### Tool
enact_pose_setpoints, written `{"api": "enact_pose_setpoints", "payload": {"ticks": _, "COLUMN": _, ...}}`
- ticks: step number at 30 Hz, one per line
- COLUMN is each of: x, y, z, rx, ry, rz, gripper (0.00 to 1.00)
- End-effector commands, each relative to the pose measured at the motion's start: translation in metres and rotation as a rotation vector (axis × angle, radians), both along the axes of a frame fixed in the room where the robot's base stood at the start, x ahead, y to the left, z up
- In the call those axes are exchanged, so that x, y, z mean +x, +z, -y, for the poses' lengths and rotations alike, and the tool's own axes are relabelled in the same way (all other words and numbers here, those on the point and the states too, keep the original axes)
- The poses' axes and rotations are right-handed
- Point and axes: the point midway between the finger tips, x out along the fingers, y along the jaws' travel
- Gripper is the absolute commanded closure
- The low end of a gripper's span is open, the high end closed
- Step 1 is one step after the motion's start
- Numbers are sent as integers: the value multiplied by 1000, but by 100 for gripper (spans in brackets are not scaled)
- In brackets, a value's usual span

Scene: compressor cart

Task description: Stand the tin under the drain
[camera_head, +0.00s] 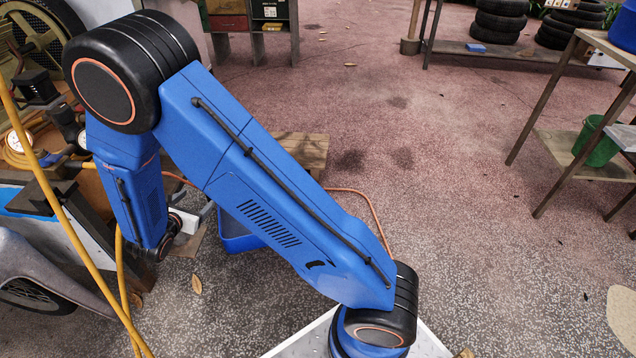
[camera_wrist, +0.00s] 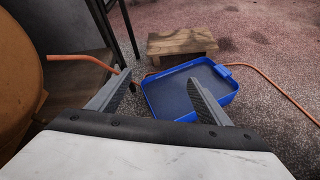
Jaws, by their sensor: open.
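The tin is a shallow blue tray (camera_wrist: 178,118) on the speckled floor. In the head view the tin (camera_head: 238,240) is partly hidden behind my arm. My gripper (camera_wrist: 160,77) is open and empty. In the wrist view its right finger overlaps the tin and the tin's left side shows between the fingers; I cannot tell how far above the tin they are. A copper-coloured pipe (camera_wrist: 80,57), which may be the drain, runs beside the rounded orange-brown tank (camera_wrist: 18,85) at the left. Its end near the left finger is unclear.
A yellow hose (camera_head: 120,270) hangs near my gripper.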

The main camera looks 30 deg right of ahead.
Motion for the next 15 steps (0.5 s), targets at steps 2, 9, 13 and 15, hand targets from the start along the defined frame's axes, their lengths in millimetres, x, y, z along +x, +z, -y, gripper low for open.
{"api": "enact_pose_setpoints", "payload": {"ticks": 2, "x": -6, "y": 27, "z": 29, "rx": 54, "ry": -92, "rz": 21, "gripper": 28}}
{"api": "enact_pose_setpoints", "payload": {"ticks": 9, "x": -37, "y": 90, "z": 103, "rx": 217, "ry": -352, "rz": 74, "gripper": 28}}
{"api": "enact_pose_setpoints", "payload": {"ticks": 13, "x": -61, "y": 119, "z": 138, "rx": 310, "ry": -488, "rz": 104, "gripper": 28}}
{"api": "enact_pose_setpoints", "payload": {"ticks": 15, "x": -75, "y": 132, "z": 155, "rx": 363, "ry": -559, "rz": 121, "gripper": 28}}
